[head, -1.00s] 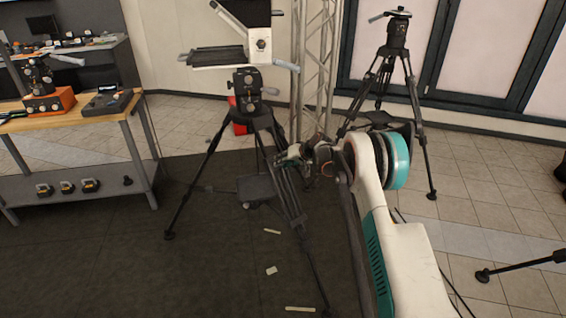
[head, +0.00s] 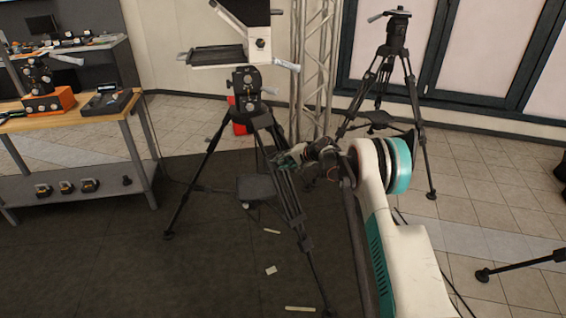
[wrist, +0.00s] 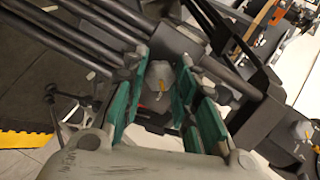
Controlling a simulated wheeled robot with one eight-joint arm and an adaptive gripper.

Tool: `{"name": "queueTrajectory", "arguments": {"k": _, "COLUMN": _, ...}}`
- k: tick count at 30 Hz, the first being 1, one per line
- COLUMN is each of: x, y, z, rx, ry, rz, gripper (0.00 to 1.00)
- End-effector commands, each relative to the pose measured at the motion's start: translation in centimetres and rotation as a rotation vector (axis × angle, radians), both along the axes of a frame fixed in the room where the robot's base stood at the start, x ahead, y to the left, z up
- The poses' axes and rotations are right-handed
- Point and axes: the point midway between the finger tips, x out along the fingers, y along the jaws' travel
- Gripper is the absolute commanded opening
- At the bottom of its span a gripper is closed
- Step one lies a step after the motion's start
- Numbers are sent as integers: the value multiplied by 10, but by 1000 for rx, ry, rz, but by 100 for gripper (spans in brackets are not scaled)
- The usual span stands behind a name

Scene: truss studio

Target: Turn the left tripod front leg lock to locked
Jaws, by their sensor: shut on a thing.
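The left tripod (head: 262,122) stands on the dark mat and carries a teleprompter. Its front leg (head: 291,208) slants down toward me. My gripper (head: 284,158) is at the upper part of this leg, reaching in from the right. In the wrist view my gripper (wrist: 176,72) has its green-padded fingers on either side of a small grey leg lock (wrist: 160,82) with an orange-yellow mark, and is shut on it. The leg's dark tubes (wrist: 85,38) run just beyond the fingers. In the head view the lock is hidden by my gripper, and its exact angle is hard to tell.
A second tripod (head: 396,60) stands behind on the tiles at right. A metal truss (head: 313,75) rises behind the left tripod. A wooden workbench (head: 75,117) is at left. Pale strips (head: 271,270) lie on the mat. Another leg (head: 520,264) shows at the right edge.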

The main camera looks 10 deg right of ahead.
Motion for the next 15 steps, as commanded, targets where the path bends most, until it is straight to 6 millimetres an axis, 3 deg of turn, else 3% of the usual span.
{"name": "queueTrajectory", "arguments": {"k": 14, "x": 0, "y": -1, "z": -1, "rx": 9, "ry": 6, "rz": -7, "gripper": 3}}
{"name": "queueTrajectory", "arguments": {"k": 15, "x": 0, "y": -1, "z": -1, "rx": 9, "ry": 6, "rz": -7, "gripper": 31}}
